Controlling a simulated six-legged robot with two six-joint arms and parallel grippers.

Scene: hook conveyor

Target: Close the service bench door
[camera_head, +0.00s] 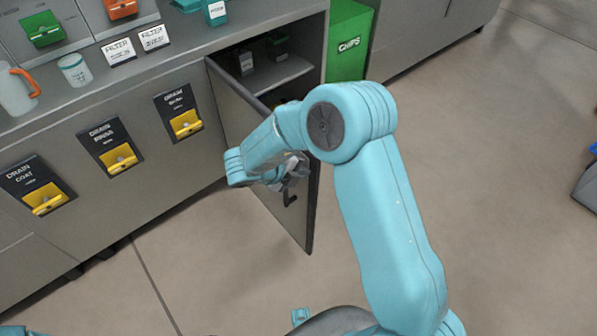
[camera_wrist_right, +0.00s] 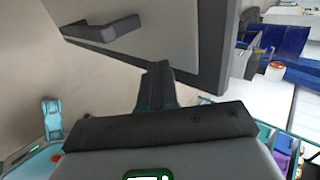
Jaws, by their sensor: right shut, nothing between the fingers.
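The service bench door (camera_head: 292,222) stands open, swung out from the bench front, with its hinge side at the left of the opening. Its dark handle (camera_head: 290,198) is on the face toward the head camera. My right gripper (camera_head: 296,168) is shut and empty, in front of the door face near its free edge and just above the handle. In the right wrist view the shut fingers (camera_wrist_right: 158,72) point at the door panel (camera_wrist_right: 185,35), with the handle (camera_wrist_right: 105,29) to their upper left. I cannot tell whether they touch the door. My left gripper is not in view.
The service bench (camera_head: 60,128) has yellow drain latches along its front. The open cabinet (camera_head: 283,73) has a shelf with small items. A green chips bin (camera_head: 346,45) stands right of the opening. Bare floor (camera_head: 500,170) lies to the right.

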